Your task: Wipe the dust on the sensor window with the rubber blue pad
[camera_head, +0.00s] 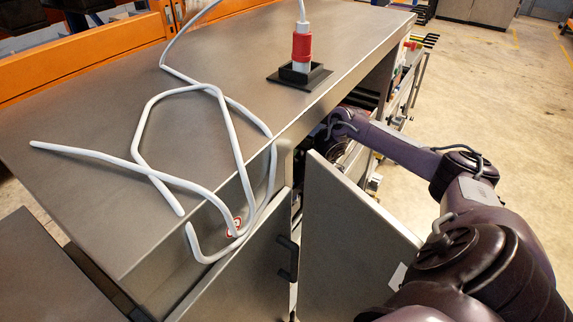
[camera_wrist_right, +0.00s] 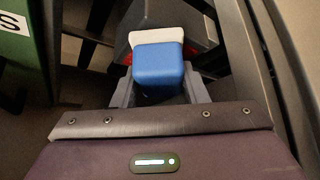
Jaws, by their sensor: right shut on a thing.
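In the right wrist view my right gripper (camera_wrist_right: 159,88) is shut on the blue pad (camera_wrist_right: 158,66), a blue block with a white layer (camera_wrist_right: 156,36) at its far end. The white end is at or close to a dark housing (camera_wrist_right: 200,30) with red patches. I cannot tell whether they touch. The sensor window and any dust on it cannot be made out; the pad covers part of the housing. In the head view my right arm reaches in beneath the metal worktop, behind an open door, and the gripper is hidden there. My left gripper is not in view.
The metal worktop (camera_head: 90,105) carries a loose white cable (camera_head: 138,130) and a red and white plug (camera_head: 302,48) in a black holder (camera_head: 299,76). An open cabinet door (camera_head: 345,235) stands beside my right arm. A green panel (camera_wrist_right: 28,55) is left of the gripper.

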